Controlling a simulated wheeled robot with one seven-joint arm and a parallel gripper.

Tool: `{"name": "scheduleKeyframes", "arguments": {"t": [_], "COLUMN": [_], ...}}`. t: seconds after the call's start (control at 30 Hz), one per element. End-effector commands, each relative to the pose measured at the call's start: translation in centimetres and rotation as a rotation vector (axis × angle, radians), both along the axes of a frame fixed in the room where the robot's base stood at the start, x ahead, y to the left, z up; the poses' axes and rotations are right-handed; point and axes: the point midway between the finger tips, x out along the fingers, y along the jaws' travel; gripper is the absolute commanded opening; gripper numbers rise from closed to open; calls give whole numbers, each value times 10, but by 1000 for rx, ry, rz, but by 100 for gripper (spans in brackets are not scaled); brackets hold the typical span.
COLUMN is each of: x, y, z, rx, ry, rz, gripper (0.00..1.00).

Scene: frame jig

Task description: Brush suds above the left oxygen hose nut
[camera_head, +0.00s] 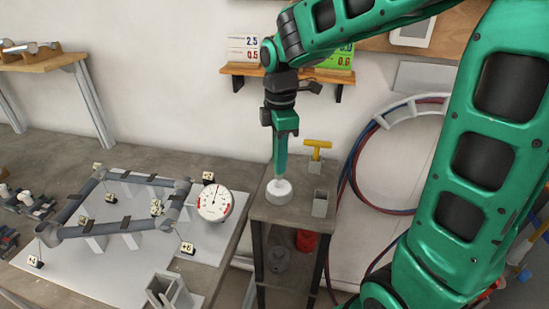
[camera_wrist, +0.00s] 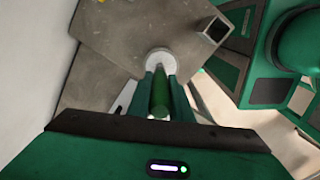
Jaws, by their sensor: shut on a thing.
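My gripper (camera_head: 283,150) points down over a small stand, its fingers shut on a brush; the brush's green handle (camera_wrist: 158,95) shows between the fingertips (camera_wrist: 159,88) in the wrist view. Under it sits a round pale cup (camera_head: 279,194), also in the wrist view (camera_wrist: 160,57). The brush's lower end is at the cup's mouth; whether it touches suds is unclear. Red and blue hoses (camera_head: 352,165) hang coiled on a pale wall hanger to the right. I cannot make out the left oxygen hose nut in either view.
The stand top (camera_head: 305,215) also holds a yellow T-handle (camera_head: 318,146) and a square metal tube (camera_head: 320,203). The workbench at left carries a tube frame (camera_head: 120,230), a dial gauge (camera_head: 214,203) and number tags. My arm fills the right side.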

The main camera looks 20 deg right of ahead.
Motion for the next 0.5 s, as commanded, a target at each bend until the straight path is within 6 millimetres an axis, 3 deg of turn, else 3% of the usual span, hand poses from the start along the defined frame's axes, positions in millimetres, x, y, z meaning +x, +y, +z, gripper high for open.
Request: {"name": "scheduleKeyframes", "arguments": {"t": [0.27,0.5], "x": [-1,0], "y": [0,0], "z": [0,15], "rx": [-1,0], "ry": [3,1], "rz": [0,0], "gripper": [0,0]}}
